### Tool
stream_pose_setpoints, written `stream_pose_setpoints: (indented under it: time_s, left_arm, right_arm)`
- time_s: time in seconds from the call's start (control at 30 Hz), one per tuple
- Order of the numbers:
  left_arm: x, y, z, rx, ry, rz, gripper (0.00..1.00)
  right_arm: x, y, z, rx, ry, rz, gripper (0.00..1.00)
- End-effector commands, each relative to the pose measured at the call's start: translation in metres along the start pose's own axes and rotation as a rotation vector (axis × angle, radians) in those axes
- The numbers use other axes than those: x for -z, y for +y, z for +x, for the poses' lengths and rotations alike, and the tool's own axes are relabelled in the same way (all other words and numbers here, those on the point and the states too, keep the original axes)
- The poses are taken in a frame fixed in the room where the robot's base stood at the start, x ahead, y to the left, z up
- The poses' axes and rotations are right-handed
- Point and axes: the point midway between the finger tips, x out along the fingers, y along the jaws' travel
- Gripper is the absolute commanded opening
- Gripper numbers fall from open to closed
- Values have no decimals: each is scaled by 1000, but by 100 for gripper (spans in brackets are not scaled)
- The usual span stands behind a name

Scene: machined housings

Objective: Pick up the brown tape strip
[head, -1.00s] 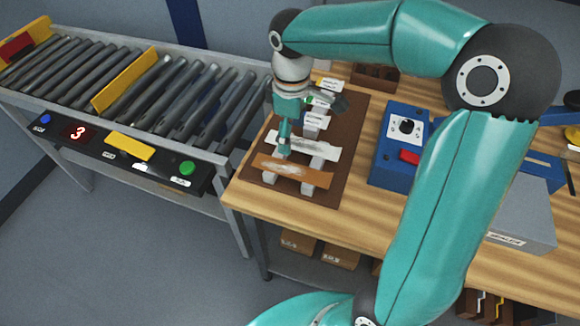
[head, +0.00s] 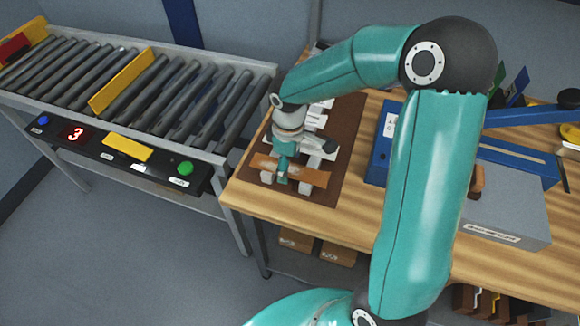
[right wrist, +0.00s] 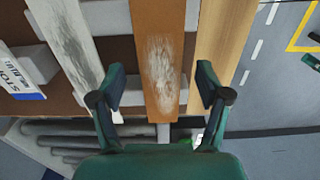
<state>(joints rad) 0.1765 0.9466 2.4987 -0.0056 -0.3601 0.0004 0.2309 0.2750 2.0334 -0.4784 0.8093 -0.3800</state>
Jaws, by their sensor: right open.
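The brown tape strip (head: 312,176) lies across two light grey blocks on the brown mat (head: 345,130) near the table's front left corner. It has a pale scuffed patch, clear in the right wrist view (right wrist: 158,60). My right gripper (head: 282,180) is over the strip in the head view. In the right wrist view my right gripper (right wrist: 162,88) is open, with one finger on each side of the strip and a gap on both sides. Whether the fingertips reach down to its level is unclear. My left gripper is not in view.
A white strip (right wrist: 62,40) lies parallel beside the brown one. A roller conveyor (head: 180,95) is left of the table, and a blue device (head: 385,145) is to the right.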

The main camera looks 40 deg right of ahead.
Motion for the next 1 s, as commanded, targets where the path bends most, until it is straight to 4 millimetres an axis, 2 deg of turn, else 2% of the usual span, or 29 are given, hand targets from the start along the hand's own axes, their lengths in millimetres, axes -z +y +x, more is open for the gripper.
stream_pose_setpoints:
  time_s: [0.1, 0.13, 0.43, 0.77, 1.0]
  left_arm:
    - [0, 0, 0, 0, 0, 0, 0]
    - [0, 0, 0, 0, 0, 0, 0]
    - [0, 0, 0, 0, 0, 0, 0]
    - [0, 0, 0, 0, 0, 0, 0]
    - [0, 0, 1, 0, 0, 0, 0]
  right_arm:
    - [0, 0, 0, 0, 0, 0, 76]
    - [0, 0, 0, 0, 0, 0, 73]
    - [0, 0, -1, 0, 0, -1, 23]
    - [1, 0, -2, -1, 0, -1, 22]
    - [2, 0, -18, -3, 2, -1, 22]
